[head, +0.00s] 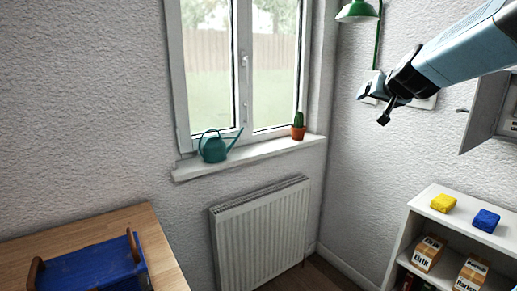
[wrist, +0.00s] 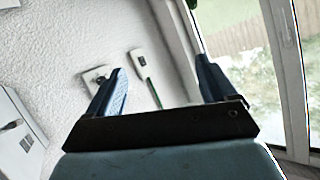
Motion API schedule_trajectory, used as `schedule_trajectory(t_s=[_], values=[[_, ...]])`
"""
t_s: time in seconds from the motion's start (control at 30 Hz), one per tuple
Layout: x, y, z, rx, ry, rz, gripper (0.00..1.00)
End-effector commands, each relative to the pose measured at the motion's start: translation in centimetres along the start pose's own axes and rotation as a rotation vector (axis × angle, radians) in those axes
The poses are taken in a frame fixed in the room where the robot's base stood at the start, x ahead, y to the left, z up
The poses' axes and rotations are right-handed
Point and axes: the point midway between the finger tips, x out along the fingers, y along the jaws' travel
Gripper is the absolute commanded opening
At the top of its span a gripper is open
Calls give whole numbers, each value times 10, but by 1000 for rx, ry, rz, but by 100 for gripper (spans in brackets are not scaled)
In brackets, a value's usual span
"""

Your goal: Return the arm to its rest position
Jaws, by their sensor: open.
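My gripper (head: 374,107) is raised at the upper right of the head view, in front of the right wall. In the wrist view its two fingers stand apart with nothing between them; my gripper (wrist: 158,82) is open and empty. My blue-grey arm comes in from the upper right corner. The gripper appears clear of the lamp and the wall, though the exact gap cannot be told.
A green lamp (head: 357,12) and an open wall cabinet (head: 487,112) are near my arm. A white shelf (head: 432,212) bears yellow and blue blocks. A watering can (head: 214,149) and cactus (head: 298,126) stand on the sill. A wooden table (head: 75,244) is lower left.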

Motion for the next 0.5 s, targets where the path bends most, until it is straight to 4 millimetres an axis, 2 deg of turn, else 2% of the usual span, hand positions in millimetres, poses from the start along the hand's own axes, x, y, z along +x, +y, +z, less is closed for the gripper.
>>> schedule_trajectory(t_s=[0.03, 0.23, 0.37, 0.5], values=[[-18, -9, 16, -14, -42, -30, 85], [-81, -36, 92, -96, -253, -106, 85], [-124, -39, 145, -158, -391, -107, 85], [-167, -32, 198, -224, -525, -68, 85]])
